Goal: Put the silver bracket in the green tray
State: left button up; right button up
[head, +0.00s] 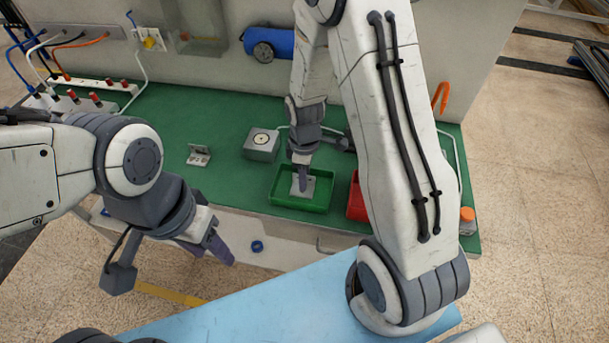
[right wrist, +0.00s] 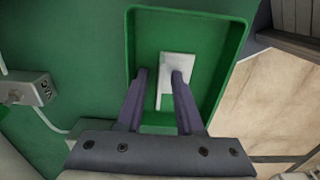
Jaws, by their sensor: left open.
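A silver bracket (head: 309,188) lies on the floor of the green tray (head: 290,202). In the right wrist view the pale bracket (right wrist: 168,62) is inside the tray (right wrist: 216,55), apart from the walls. My right gripper (head: 302,186) reaches down into the tray over the bracket. In the right wrist view its fingers (right wrist: 159,76) are apart, with the bracket partly between and beyond the tips; the right finger covers part of it. My left gripper (head: 216,250) is open and empty, in front of the bench at the left.
A small silver angled part (head: 199,155) and a grey box with a round dial (head: 262,145) stand left of the tray on the green bench top (head: 233,188). A red bin (head: 356,200) stands close at the tray's right. A blue cylinder (head: 270,43) is behind.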

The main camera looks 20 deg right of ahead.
notch_tip(320, 180, up, 12)
jog(key=s+a+r+m, duration=0.2)
jog(key=s+a, duration=0.4)
jog(key=s, duration=0.4)
jog(key=s+a+r+m+y, duration=0.1)
jog(key=s+a+r+m, duration=0.1)
jog(key=s+a+r, duration=0.2)
jog(key=s+a, duration=0.3)
jog(key=s, duration=0.3)
jog(key=shift+s+a+r+b, duration=0.15)
jog(key=shift+a+b, duration=0.15)
